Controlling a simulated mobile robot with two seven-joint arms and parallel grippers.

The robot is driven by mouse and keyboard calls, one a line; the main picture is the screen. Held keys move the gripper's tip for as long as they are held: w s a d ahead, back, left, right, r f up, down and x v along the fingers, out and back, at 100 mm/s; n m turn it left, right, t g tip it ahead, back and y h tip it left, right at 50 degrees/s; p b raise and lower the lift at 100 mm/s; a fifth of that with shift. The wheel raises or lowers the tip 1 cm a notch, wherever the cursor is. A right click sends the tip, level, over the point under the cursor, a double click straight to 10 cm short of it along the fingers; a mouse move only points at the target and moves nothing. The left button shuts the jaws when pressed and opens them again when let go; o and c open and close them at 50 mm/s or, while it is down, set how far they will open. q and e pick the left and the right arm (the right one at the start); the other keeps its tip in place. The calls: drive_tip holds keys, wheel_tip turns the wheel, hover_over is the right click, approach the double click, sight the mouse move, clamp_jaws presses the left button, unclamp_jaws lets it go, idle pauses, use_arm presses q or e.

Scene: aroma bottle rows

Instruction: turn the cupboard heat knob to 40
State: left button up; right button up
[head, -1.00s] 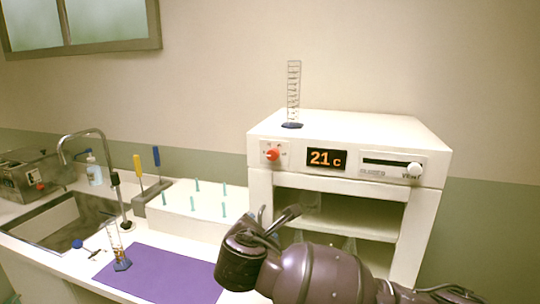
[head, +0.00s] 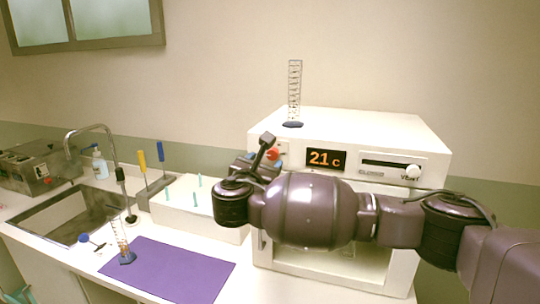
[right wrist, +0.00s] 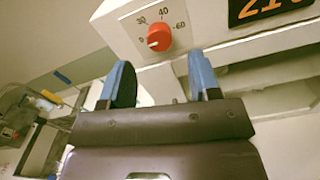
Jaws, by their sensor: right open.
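The white cupboard (head: 350,132) stands on the counter, its display (head: 326,159) reading 21 C. Its red heat knob (head: 273,153) is at the front's upper left, partly covered by my gripper in the head view. In the right wrist view the knob (right wrist: 159,37) shows whole, with marks 30, 40 and 60 around it. Its pale pointer mark faces lower left, away from 40. My right gripper (right wrist: 160,75) is open and empty; its blue-padded fingers are below the knob in that view, apart from it. The right gripper (head: 253,154) also shows in the head view. My left gripper is out of view.
A vent slider (head: 412,171) is right of the display. A white peg rack (head: 215,226), screwdrivers (head: 142,163) and a sink (head: 75,220) are to the left.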

sight(272, 156)
drive_tip(key=shift+p+x, duration=0.4)
drive_tip(key=shift+x, duration=1.9)
drive_tip(key=shift+c, duration=0.5)
drive_tip(key=c, duration=0.8)
